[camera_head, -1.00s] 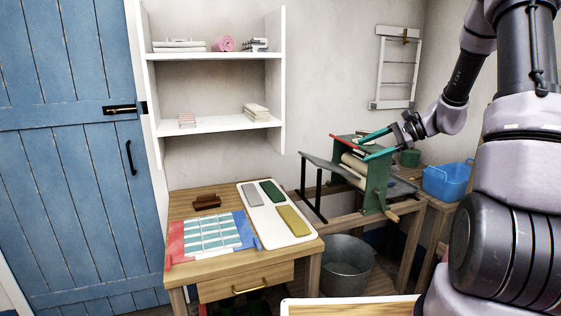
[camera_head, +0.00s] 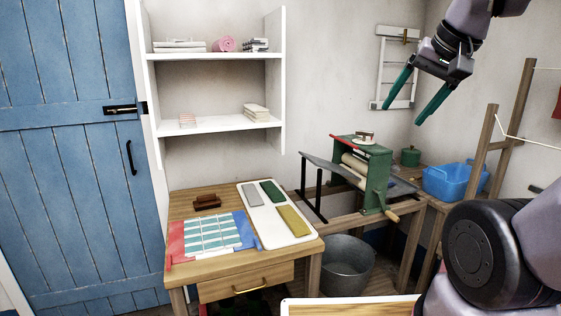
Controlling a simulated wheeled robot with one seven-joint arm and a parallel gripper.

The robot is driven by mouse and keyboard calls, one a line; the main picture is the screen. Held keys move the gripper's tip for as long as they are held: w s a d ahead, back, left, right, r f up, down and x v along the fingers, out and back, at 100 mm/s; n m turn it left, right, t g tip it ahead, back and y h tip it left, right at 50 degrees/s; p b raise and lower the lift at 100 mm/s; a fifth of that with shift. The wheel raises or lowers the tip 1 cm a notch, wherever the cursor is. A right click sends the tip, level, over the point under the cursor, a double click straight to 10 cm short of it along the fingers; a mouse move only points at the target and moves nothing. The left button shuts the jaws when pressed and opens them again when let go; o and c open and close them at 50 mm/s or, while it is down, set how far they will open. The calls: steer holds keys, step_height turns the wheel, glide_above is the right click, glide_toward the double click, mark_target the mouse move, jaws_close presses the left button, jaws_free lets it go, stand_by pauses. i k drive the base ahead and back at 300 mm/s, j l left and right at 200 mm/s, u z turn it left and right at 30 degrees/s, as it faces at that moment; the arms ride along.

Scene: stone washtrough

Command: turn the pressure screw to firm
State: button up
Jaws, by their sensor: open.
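A green mangle (camera_head: 376,181) with pale rollers (camera_head: 354,164) stands on a wooden bench right of the middle. On its top sits the pressure screw (camera_head: 365,137), a pale round dial with a small brown handle. A red strip (camera_head: 343,138) lies along the top edge to its left. Any marks on the dial are too small to read. My gripper (camera_head: 401,107) is open and empty, with two teal fingers pointing down and left. In the picture it is above and to the right of the screw, apart from it.
A wooden crank handle (camera_head: 393,216) sticks out at the mangle's front. A green pot (camera_head: 410,157) and a blue basin (camera_head: 449,181) stand to the right. A wooden rack (camera_head: 505,130) rises at the right. A metal tub (camera_head: 346,264) stands below.

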mark_target(363, 133)
steer(key=i+l, duration=0.1)
steer(key=l, duration=0.35)
steer(key=i+l+u, duration=0.1)
steer(key=l, duration=0.35)
steer(key=i+l, duration=0.1)
steer(key=l, duration=0.8)
steer(key=i+u, duration=0.05)
